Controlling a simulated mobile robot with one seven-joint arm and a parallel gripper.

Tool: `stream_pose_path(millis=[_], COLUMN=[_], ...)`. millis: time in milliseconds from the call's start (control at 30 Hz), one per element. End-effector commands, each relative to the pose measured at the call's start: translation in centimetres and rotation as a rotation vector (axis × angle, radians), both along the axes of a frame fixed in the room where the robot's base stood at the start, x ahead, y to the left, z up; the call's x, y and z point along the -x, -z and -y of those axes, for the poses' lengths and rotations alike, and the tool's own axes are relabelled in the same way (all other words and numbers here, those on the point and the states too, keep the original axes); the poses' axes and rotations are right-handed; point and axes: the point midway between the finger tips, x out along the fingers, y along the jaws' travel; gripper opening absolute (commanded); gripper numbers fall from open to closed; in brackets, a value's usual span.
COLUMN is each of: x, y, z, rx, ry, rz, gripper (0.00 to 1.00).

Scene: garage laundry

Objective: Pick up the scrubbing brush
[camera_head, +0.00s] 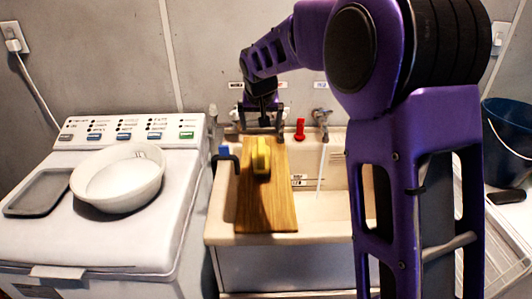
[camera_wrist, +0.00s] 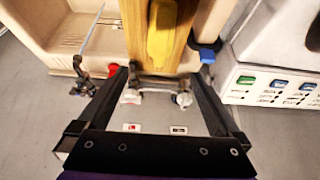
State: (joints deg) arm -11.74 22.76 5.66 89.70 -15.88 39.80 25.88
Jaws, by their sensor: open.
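A yellow object that looks like the scrubbing brush (camera_head: 261,158) lies on a wooden board (camera_head: 266,210) laid across the sink. In the wrist view the yellow brush (camera_wrist: 162,34) shows at the top middle, on the board (camera_wrist: 134,22), beyond my fingertips. My gripper (camera_head: 262,130) is over the back edge of the sink, behind the brush. In the wrist view my gripper (camera_wrist: 160,76) is open, its two fingers wide apart with nothing held between them. The brush's underside is hidden.
The sink (camera_head: 335,190) has a tap (camera_head: 321,118) and a red handle (camera_head: 300,128) at its back. A blue and black item (camera_head: 226,154) sits at its left rim. A washing machine (camera_head: 150,225) with a white bowl (camera_head: 118,178) stands left. A dark blue bucket (camera_head: 508,140) is right.

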Motion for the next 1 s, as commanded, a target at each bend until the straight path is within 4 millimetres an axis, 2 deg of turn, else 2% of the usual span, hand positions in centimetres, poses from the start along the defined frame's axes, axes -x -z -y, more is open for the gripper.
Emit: stream_pose_path(millis=[400,500,767,1000], x=[-4.2,-5.1,-6.1,-8.0], y=[7.5,8.9,10.5,13.3], z=[0.0,0.0,0.0,0.0], rx=[0.000,0.001,0.000,0.001], ry=[0.001,0.000,0.001,0.000], rz=[-0.003,-0.002,0.000,-0.001], gripper=[1.00,1.00,1.00,1.00])
